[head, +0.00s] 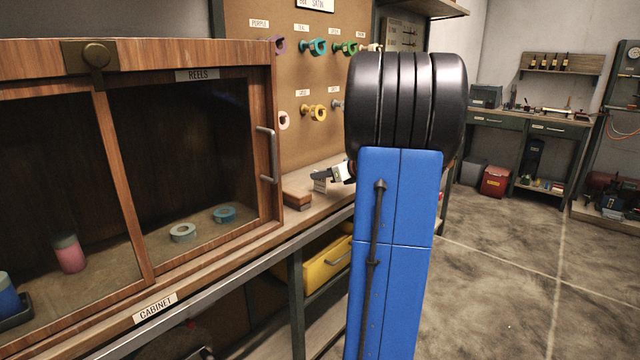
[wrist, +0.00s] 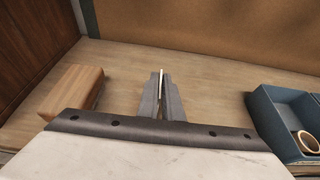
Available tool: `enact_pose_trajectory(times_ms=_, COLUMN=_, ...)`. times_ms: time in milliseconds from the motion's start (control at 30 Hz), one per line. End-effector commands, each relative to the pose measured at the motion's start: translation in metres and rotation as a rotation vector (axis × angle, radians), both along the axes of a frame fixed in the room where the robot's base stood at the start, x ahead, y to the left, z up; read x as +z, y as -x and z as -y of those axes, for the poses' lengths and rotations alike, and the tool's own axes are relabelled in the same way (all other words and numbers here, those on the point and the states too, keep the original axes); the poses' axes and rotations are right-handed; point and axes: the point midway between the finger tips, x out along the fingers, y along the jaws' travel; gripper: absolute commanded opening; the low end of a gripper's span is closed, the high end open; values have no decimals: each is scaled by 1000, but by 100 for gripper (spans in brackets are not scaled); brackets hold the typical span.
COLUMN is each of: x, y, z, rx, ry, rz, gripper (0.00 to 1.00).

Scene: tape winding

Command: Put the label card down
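My gripper (head: 318,177) is over the wooden bench, just right of the cabinet in the head view. In the wrist view its two grey fingers (wrist: 162,78) are close together, with the label card (wrist: 161,84) as a thin pale edge between them. In the head view the label card (head: 320,187) is a small white piece under the fingertips. The card stands on edge, and most of its face is hidden by the fingers. I cannot tell whether its lower edge touches the bench.
A wooden block (wrist: 72,92) lies left of my gripper, also in the head view (head: 297,200). A blue tray (wrist: 270,112) holding a tape roll (wrist: 305,142) is at right. The bench (wrist: 122,62) around the fingers is bare. A pegboard (head: 240,25) rises behind.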

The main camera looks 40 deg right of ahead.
Motion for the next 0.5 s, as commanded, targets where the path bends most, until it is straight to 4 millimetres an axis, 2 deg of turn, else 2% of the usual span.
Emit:
enact_pose_trajectory(times_ms=367, x=1, y=0, z=0, rx=0, ry=0, rz=0, gripper=0)
enact_pose_trajectory(times_ms=500, x=10, y=0, z=0, rx=0, ry=1, rz=1, gripper=0)
